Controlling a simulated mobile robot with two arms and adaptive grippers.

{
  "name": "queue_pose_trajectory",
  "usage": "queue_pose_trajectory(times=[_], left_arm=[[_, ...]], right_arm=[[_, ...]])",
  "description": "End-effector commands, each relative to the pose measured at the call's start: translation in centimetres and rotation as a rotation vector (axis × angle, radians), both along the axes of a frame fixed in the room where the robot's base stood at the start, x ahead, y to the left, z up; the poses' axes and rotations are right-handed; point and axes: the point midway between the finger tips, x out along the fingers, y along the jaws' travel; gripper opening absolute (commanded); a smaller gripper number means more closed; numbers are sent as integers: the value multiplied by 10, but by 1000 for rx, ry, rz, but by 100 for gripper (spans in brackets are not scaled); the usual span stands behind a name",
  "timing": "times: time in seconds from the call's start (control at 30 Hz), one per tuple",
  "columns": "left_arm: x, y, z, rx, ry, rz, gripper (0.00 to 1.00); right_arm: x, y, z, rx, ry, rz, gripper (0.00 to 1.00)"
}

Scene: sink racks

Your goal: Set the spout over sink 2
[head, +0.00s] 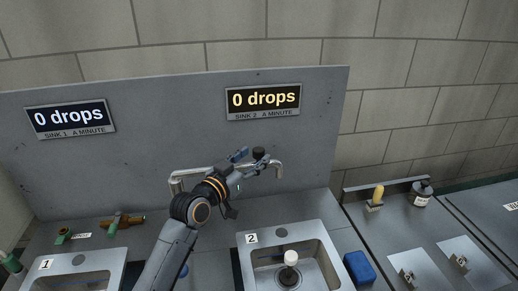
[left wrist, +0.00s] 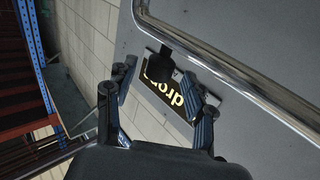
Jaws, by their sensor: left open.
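The chrome spout (head: 279,170) runs along the back panel. Its right end bends down near the back of sink 2 (head: 244,257), whose label reads 2. In the left wrist view the chrome pipe (left wrist: 230,66) crosses the upper right. My left gripper (head: 246,162) is at the spout, in front of the panel; its open fingers also show in the left wrist view (left wrist: 158,88). A black knob (head: 259,153) is by the fingertips; it shows beyond them in the left wrist view (left wrist: 160,61). I cannot tell whether they touch it. My arm hides part of the spout.
Sink 1 (head: 112,262) is at lower left, with brass fittings (head: 123,221) behind it. A brush (head: 376,198) and bottle (head: 421,194) stand farther right. Both signs read 0 drops.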

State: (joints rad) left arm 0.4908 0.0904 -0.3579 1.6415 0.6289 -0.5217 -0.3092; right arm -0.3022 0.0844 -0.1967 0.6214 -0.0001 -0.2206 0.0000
Motion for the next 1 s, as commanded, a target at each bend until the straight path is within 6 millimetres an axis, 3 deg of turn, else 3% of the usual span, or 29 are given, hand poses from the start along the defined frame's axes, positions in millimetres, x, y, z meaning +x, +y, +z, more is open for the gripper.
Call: queue_pose_trajectory(times=[0.23,0.6,0.63,0.9,1.0], left_arm=[[23,-16,1,-1,1,-1,54],[27,-19,0,0,0,0,54],[27,-19,0,0,0,0,52],[27,-18,0,0,0,0,0],[27,-18,0,0,0,0,0]], right_arm=[[-3,4,6,4,6,1,40],[0,8,6,10,0,2,40],[0,8,6,10,0,2,40],[1,8,7,9,-1,2,40],[1,7,7,8,-1,3,40]])
